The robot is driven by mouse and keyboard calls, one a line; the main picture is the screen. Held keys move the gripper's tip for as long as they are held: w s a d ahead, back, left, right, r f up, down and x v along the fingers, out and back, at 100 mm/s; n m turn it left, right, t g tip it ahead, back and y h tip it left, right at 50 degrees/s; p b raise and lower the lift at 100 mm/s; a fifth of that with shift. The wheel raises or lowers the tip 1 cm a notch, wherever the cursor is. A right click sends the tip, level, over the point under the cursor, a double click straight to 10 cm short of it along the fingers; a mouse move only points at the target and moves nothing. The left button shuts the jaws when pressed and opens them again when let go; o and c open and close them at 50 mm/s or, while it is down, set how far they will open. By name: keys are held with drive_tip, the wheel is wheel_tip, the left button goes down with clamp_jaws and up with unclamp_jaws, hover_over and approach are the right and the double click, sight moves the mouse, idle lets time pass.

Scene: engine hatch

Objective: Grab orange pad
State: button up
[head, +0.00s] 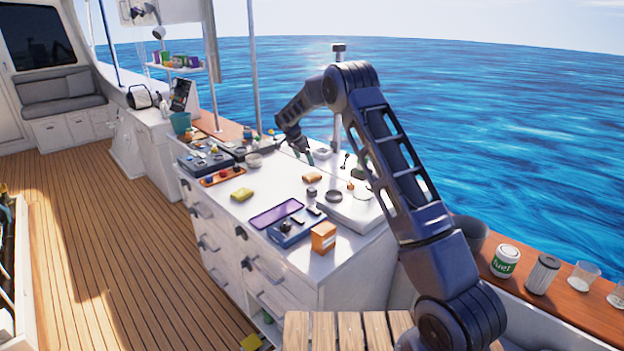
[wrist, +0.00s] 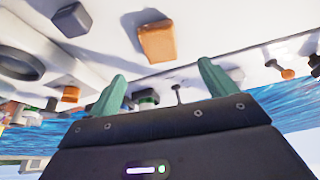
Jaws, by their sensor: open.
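The orange pad (head: 312,177) is a small flat block on the white counter top (head: 275,181), in the middle of the head view. What looks like the same pad shows in the wrist view (wrist: 157,42), lying on the white surface beyond my fingertips. My gripper (wrist: 162,88) has two green fingers spread wide with nothing between them. In the head view my gripper (head: 308,157) is small and partly hard to make out, just behind the pad and apart from it.
A yellow pad (head: 242,194), a purple-framed tray (head: 276,214), a blue tray (head: 296,228) and an orange box (head: 323,237) stand nearer on the counter. A dark ring (head: 334,197) and a small dark block (head: 311,192) lie near the pad. Bare counter lies left of the pad.

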sight(312, 175)
drive_tip(key=x, duration=1)
drive_tip(key=shift+d+f, duration=0.1)
drive_tip(key=shift+f, duration=0.15)
drive_tip(key=c, duration=1.1)
